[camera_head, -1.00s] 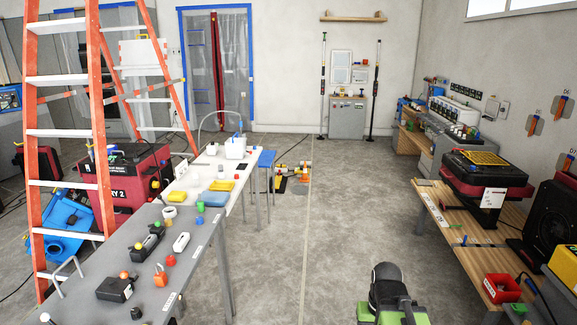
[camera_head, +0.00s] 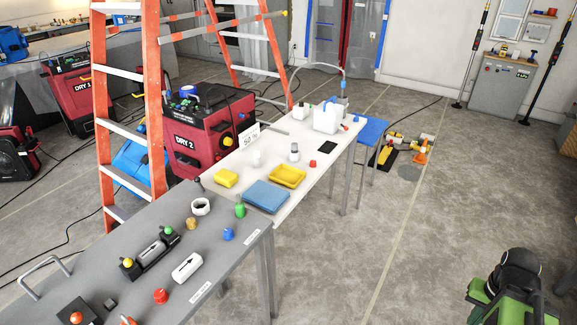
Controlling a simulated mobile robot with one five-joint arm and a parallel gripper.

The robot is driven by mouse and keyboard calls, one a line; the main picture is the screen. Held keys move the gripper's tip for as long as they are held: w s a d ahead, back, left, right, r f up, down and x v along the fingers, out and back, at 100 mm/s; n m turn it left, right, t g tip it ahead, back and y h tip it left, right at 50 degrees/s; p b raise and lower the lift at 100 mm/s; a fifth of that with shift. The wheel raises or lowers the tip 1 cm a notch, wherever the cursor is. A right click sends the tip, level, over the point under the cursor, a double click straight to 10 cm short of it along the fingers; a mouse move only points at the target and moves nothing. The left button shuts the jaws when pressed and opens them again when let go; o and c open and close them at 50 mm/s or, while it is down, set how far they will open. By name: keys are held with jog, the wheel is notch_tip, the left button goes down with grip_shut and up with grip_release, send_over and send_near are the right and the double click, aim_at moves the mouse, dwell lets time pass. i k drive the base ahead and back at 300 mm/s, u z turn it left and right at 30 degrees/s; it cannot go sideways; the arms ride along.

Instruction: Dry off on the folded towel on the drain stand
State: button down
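A small stand with a flat blue top (camera_head: 371,131) is beyond the far end of the white bench. I cannot tell whether its blue top is a folded towel. My green and black arm end (camera_head: 515,290) shows at the lower right, over the floor and away from both benches. Its fingertips cannot be made out, and no held object shows.
The grey bench (camera_head: 222,225) and white bench (camera_head: 322,160) form a row, carrying several small items and a white container (camera_head: 326,118). An orange ladder (camera_head: 152,100) stands left. A yellow-black floor item (camera_head: 388,155) and an orange cone (camera_head: 420,152) lie right of the stand.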

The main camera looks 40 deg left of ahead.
aim_at(262, 194)
jog(key=i, duration=2.45)
jog(key=u, duration=2.2)
jog(key=k, duration=0.15)
jog(key=u, duration=2.3)
jog(key=i, duration=1)
jog(key=u, duration=0.3)
